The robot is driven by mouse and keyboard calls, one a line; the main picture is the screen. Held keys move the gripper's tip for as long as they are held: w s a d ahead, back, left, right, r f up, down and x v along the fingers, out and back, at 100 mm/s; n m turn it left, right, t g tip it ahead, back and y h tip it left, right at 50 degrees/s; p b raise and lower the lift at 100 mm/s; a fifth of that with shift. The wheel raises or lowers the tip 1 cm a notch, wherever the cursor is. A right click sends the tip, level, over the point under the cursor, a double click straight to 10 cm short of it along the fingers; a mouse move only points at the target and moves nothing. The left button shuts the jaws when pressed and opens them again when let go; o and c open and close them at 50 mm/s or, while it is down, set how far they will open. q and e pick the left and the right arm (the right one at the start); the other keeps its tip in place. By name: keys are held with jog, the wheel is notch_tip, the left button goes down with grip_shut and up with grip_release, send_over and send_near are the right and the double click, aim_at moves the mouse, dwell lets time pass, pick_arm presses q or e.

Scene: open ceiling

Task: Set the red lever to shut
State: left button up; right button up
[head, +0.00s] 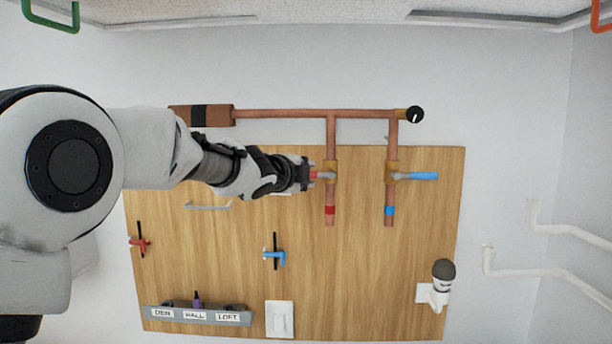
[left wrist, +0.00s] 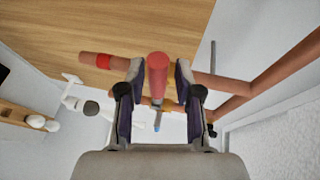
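The red lever (head: 313,174) is on the left vertical copper pipe, at a brass valve body (head: 331,172). It points left, square across the pipe, and its tip is partly hidden by my left gripper (head: 306,174). In the left wrist view the red lever's handle (left wrist: 157,75) lies between the two fingers of my left gripper (left wrist: 158,78). The fingers are open, with a gap seen on each side of the handle. My right gripper is not in view.
A blue lever (head: 424,176) on the right pipe points right. A black knob (head: 414,114) sits above it. The wooden board (head: 350,290) also carries a red slider (head: 139,243), a blue slider (head: 275,257), a white switch (head: 280,319) and a labelled rack (head: 198,316).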

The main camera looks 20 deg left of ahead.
pick_arm(q)
jog(key=shift+w+a+f, duration=0.1)
jog(key=d+v, duration=0.1)
jog(key=v, duration=0.7)
jog(key=s+f+n+g+b, duration=0.3)
jog(key=f+n, duration=0.1)
jog(key=f, duration=1.9)
jog(key=s+f+n+g+b, duration=0.2)
jog(key=f+n+g, duration=0.2)
jog(key=f, duration=1.9)
jog(key=s+f+n+g+y+b, duration=0.1)
jog(key=s+f+n+g+b, duration=0.5)
jog(key=s+f, duration=1.5)
jog(key=s+f+n+g, duration=0.1)
jog(key=s+f+n, duration=0.1)
jog(key=s+f, duration=0.3)
jog(key=s+a+f+n+g+y, duration=0.1)
jog(key=s+f+n, duration=0.2)
jog(key=s, duration=0.8)
notch_tip(320, 180, down, 2)
jog(key=shift+a+f+g+p, duration=0.2)
jog(key=shift+a+g+p, duration=0.05)
jog(key=shift+g+p, duration=0.05)
